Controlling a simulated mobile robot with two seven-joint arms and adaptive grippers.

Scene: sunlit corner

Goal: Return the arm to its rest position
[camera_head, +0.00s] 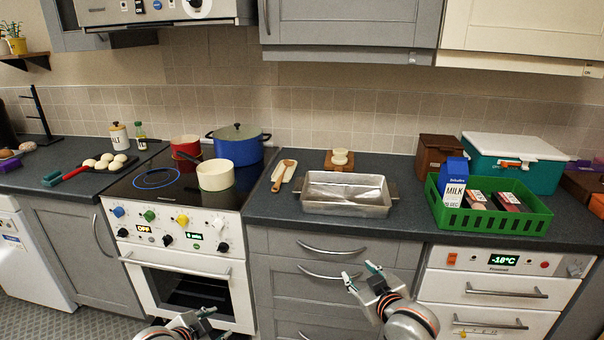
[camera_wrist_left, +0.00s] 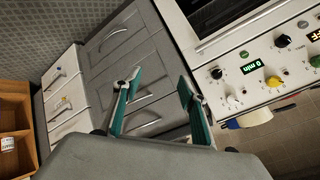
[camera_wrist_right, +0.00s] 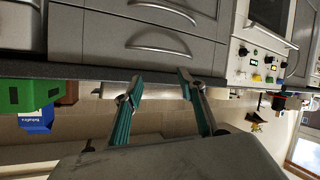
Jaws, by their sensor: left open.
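My left gripper (camera_head: 200,318) is low at the bottom of the head view, in front of the stove. Its two teal fingers (camera_wrist_left: 158,92) stand apart and empty in the left wrist view. My right gripper (camera_head: 362,277) is in front of the grey drawers, below the counter edge. Its teal fingers (camera_wrist_right: 157,88) are spread with nothing between them in the right wrist view. Neither gripper touches anything that I can see.
A white stove (camera_head: 188,262) with its oven door handle is close to my left gripper. Grey drawers (camera_head: 290,268) and a white freezer (camera_head: 495,291) stand along the counter. The counter holds a metal pan (camera_head: 345,207) and a green crate (camera_head: 495,222).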

